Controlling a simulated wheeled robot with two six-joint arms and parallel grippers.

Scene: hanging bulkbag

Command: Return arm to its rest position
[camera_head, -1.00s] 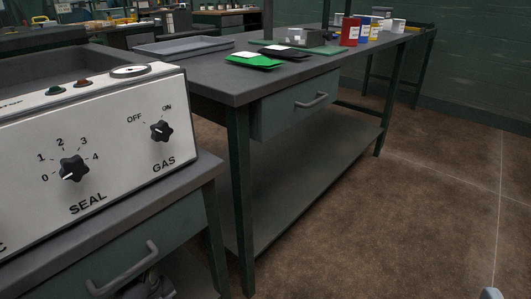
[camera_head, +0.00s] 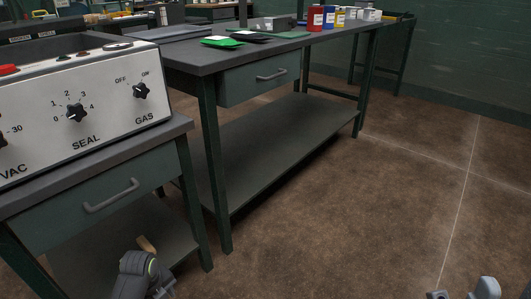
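Part of my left arm (camera_head: 140,276) shows at the bottom left, in front of the lower shelf of the near bench. I cannot make out its fingers. A small tan piece (camera_head: 147,244) shows just above it; I cannot tell whether the two touch. Part of my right arm (camera_head: 485,289) shows at the bottom right corner, over the floor. It is cut off by the frame edge, so its finger state cannot be told.
A sealing machine panel (camera_head: 84,114) with knobs stands on the near bench (camera_head: 105,160) at left. Behind it, a long workbench (camera_head: 190,58) carries a green pouch (camera_head: 222,42), a dark pouch and several containers. Brown floor (camera_head: 390,200) at right is clear.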

